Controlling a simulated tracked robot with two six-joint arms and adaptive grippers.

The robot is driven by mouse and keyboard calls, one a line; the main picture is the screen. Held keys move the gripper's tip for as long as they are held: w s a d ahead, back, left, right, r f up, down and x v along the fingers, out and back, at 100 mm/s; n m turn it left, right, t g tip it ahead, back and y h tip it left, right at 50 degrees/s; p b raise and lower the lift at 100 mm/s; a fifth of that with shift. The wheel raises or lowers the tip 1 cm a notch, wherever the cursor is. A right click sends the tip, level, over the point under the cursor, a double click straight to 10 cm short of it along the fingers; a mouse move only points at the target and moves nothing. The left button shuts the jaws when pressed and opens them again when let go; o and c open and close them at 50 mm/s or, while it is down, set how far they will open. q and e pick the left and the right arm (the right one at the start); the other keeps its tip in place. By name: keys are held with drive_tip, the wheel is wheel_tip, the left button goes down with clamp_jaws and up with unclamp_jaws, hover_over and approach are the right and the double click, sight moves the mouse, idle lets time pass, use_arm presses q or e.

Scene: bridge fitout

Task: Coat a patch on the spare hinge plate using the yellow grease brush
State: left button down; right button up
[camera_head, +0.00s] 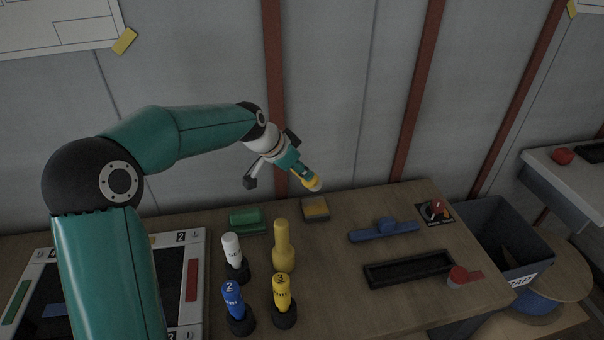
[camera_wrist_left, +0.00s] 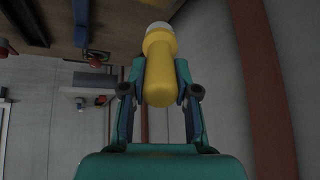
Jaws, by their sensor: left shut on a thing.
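My left gripper (camera_head: 297,170) is shut on a yellow brush (camera_head: 312,184), above the back edge of the workbench. In the left wrist view the yellow brush (camera_wrist_left: 160,70) sits between both fingers of the left gripper (camera_wrist_left: 160,92), its pale end pointing away from the palm. A dark block with a yellow top (camera_head: 315,208) lies on the bench just below the brush, apart from it. I cannot tell which item is the spare hinge plate. My right gripper is not in view.
A yellow bottle-shaped item (camera_head: 283,248), white (camera_head: 233,250), blue (camera_head: 234,298) and yellow (camera_head: 282,292) markers stand mid-bench. A green block (camera_head: 246,220), blue handled tool (camera_head: 384,230) and black tray (camera_head: 408,270) lie around them. A dark bin (camera_head: 500,235) stands right.

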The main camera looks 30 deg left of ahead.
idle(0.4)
use_arm(q)
drive_tip(key=shift+w+d+f, duration=0.2)
drive_tip(key=shift+w+d, duration=0.2)
